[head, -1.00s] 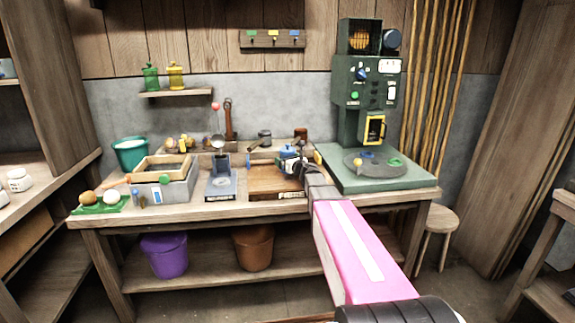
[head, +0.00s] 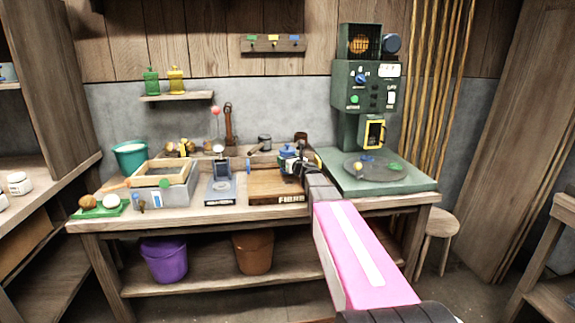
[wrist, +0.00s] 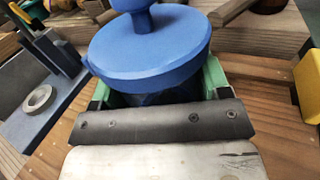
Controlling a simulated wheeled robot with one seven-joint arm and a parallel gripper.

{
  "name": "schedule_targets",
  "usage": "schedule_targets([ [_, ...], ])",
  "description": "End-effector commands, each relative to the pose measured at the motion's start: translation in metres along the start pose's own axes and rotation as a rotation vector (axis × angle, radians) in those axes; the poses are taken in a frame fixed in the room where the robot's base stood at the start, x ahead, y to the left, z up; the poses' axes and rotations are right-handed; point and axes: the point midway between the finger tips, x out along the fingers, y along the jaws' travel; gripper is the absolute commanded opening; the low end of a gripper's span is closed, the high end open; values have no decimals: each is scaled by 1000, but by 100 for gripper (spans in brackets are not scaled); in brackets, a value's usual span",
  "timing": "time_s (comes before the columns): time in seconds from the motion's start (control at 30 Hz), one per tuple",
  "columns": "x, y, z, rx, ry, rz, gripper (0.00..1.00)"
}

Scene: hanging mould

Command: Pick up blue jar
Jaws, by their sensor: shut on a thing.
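The blue jar (head: 287,153) is at the back of the wooden block on the bench, just left of my gripper's end in the head view. In the wrist view its round blue lid (wrist: 150,45) with a knob fills the upper middle. My gripper (wrist: 155,95) is shut on the jar, with green finger pads on either side of its body below the lid. The lid and the gripper's dark front bar hide most of the body. I cannot tell whether the base touches the block.
The wooden block (head: 276,196) lies under the gripper area. A grey-blue stand (head: 221,190) and a framed tray (head: 165,195) are to the left. A green machine (head: 366,100) with a round plate stands to the right. The bench front edge is mostly clear.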

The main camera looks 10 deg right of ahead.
Motion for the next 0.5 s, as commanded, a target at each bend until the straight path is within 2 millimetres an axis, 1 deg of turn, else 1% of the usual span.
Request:
schedule_targets([
  [0.2, 0, 0, 23, -1, -2, 0, 34],
  [0.37, -5, 21, 32, 0, 0, 1, 34],
  [0.5, -8, 40, 45, 1, -2, 1, 34],
])
